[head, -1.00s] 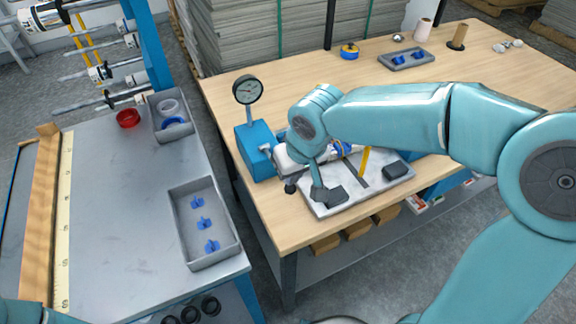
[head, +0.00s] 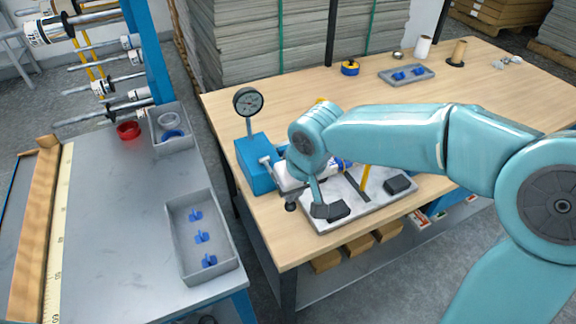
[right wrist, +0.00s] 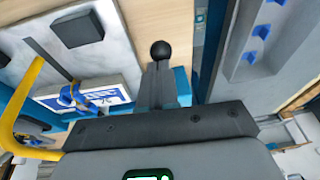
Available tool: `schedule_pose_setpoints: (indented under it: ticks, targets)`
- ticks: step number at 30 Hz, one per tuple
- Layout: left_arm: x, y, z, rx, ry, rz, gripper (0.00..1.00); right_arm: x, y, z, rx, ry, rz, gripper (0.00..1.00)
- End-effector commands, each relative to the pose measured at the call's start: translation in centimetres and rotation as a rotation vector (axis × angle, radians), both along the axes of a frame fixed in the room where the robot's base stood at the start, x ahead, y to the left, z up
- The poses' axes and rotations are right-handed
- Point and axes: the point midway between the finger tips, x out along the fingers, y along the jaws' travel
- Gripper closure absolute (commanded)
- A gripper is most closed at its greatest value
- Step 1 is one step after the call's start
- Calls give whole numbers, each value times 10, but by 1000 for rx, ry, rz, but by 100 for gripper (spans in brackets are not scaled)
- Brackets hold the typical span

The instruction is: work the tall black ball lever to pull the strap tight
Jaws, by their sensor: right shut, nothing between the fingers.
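The black ball (right wrist: 162,50) of the lever shows in the right wrist view just past the tips of my right gripper (right wrist: 160,68). The fingers are shut with nothing between them; I cannot tell whether they touch the ball or its stem. In the head view the ball (head: 291,206) shows small at the left edge of the white plate (head: 385,205), beside the blue box (head: 257,165). My right wrist hides most of the gripper and the lever's stem there. I cannot make out the strap for certain. My left gripper is not in view.
A gauge (head: 248,102) stands at the blue box. A yellow handle (head: 363,179) and a black block (head: 398,184) are on the plate. A grey tray (head: 176,245) with blue clips lies on the left table, across a gap. The wooden table's back middle is mostly clear.

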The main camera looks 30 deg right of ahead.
Motion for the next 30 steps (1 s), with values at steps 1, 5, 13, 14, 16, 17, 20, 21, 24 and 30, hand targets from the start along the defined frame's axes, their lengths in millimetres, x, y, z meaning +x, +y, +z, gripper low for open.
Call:
schedule_pose_setpoints:
  ticks: [1, 5, 13, 14, 16, 17, 20, 21, 24, 30]
  targets:
    - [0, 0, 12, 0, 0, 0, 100, 3, -1, 13, 0, -4, -1, 100]
    - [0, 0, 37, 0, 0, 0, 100, 9, -5, 42, -1, -5, -1, 100]
    - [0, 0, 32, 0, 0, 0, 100, -14, -7, 93, 0, -10, 1, 100]
    - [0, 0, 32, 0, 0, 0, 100, -17, -7, 98, 1, -9, 0, 100]
    - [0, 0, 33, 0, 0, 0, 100, -21, -7, 108, 1, -8, 0, 100]
    - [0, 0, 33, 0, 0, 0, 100, -22, -7, 112, 1, -8, 0, 100]
    - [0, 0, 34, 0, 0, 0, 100, -26, -8, 121, 1, -6, 0, 100]
    - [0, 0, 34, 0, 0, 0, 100, -28, -8, 123, 0, -5, 0, 100]
    - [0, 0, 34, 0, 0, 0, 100, -29, -8, 126, 0, -5, 0, 100]
    - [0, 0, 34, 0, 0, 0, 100, -29, -8, 126, 0, -5, 0, 100]
